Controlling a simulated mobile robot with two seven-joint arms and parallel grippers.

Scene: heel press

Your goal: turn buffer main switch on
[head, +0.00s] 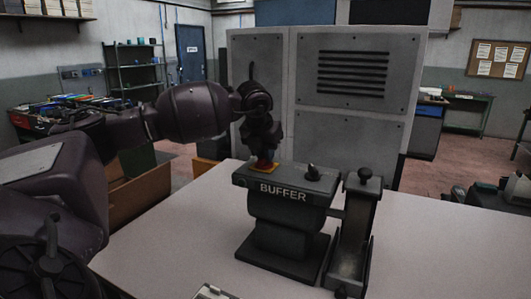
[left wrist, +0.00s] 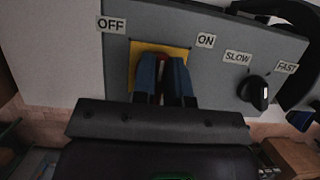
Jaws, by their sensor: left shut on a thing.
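The buffer (head: 290,190) is a dark grey machine labelled BUFFER, standing on the light table. Its main switch is a red part (left wrist: 160,71) on a yellow plate (left wrist: 176,49), between the OFF label (left wrist: 111,24) and the ON label (left wrist: 206,40). My left gripper (head: 264,156) points down onto the yellow plate. In the left wrist view the left gripper (left wrist: 163,65) has its two blue-tipped fingers closed on the red switch. The fingers hide most of the switch, so I cannot tell which way it is set. My right gripper does not show.
A black speed knob (left wrist: 254,92) sits beside the SLOW and FAST labels. The table (head: 440,255) is clear at front right. A large grey cabinet (head: 350,125) stands behind.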

